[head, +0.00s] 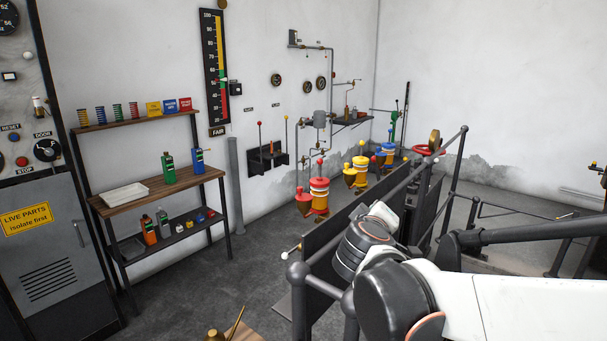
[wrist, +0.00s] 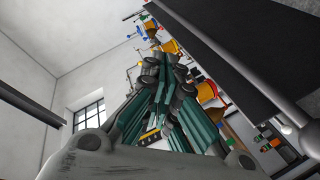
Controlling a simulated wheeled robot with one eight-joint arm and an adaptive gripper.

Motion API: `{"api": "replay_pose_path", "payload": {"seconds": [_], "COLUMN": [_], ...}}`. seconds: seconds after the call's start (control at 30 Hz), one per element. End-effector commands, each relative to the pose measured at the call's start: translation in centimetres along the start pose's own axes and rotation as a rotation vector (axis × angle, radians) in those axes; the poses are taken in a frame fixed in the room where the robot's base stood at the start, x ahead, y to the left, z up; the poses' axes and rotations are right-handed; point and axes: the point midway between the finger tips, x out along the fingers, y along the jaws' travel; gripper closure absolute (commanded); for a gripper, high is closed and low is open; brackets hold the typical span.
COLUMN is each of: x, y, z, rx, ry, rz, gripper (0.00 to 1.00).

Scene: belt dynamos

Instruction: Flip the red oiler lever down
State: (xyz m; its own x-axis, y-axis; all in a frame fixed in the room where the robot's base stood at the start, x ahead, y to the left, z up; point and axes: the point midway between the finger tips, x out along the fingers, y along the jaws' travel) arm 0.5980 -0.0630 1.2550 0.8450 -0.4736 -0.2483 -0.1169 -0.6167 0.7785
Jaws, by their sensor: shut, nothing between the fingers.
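The red oiler (head: 319,196) stands in the head view at the near end of a row of coloured oilers, beside a red cone-shaped cup (head: 304,204). It has yellow bands, and a red-knobbed piece (head: 321,161) stands up at its top. It is too small to be sure that this is the lever. In the wrist view my gripper (wrist: 164,68) has its green fingers drawn together with nothing held. The wrist view shows orange and red oiler parts beyond the fingers, partly covered, and I cannot tell which is the red oiler. In the head view my arm hides the gripper.
A yellow oiler (head: 360,170) and a blue one stand behind the red one. A dark railing (head: 453,180) runs close along my arm. A wooden shelf (head: 155,188) with bottles stands at the left wall.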

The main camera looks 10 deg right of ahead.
Motion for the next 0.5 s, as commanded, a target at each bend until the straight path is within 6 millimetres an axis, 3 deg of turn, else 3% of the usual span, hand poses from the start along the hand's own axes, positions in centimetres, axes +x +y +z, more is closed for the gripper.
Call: {"api": "replay_pose_path", "payload": {"seconds": [0.23, 0.5], "x": [3.5, 4.6], "y": [-2.8, -7.0], "z": [-6.1, -11.5], "rx": [-0.185, -0.351], "ry": [0.183, 0.352], "rz": [0.145, 0.245], "gripper": [1.0, 1.0]}}
